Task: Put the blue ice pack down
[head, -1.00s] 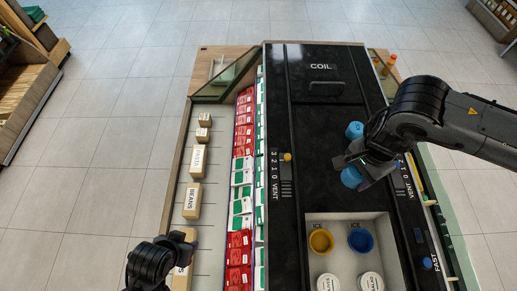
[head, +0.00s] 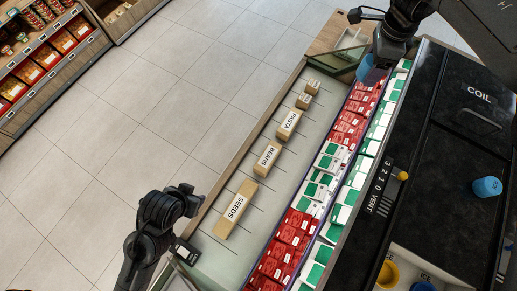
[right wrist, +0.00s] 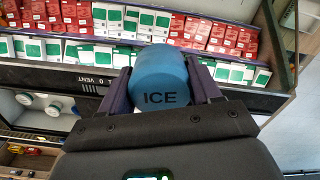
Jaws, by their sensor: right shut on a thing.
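The blue ice pack, a cylinder marked ICE (right wrist: 162,85), is between the two fingers of my right gripper (right wrist: 160,90), which is shut on it. In the head view this ice pack (head: 367,70) shows partly below my right gripper (head: 372,62), at the far end of the rows of red and green boxes. Whether it touches anything below cannot be told. A second blue cylinder (head: 487,186) stands on the black counter top (head: 450,150). My left gripper (head: 190,200) is at the lower left, apart from the ice packs; its jaw opening is unclear.
Tan packs, including SEEDS (head: 234,209), BEANS (head: 268,157) and PASTA (head: 289,123), lie on the pale shelf left of the red boxes (head: 292,228). A yellow tub (head: 388,273) sits in the lower-right bin. A wooden ledge (head: 330,32) is at the far end.

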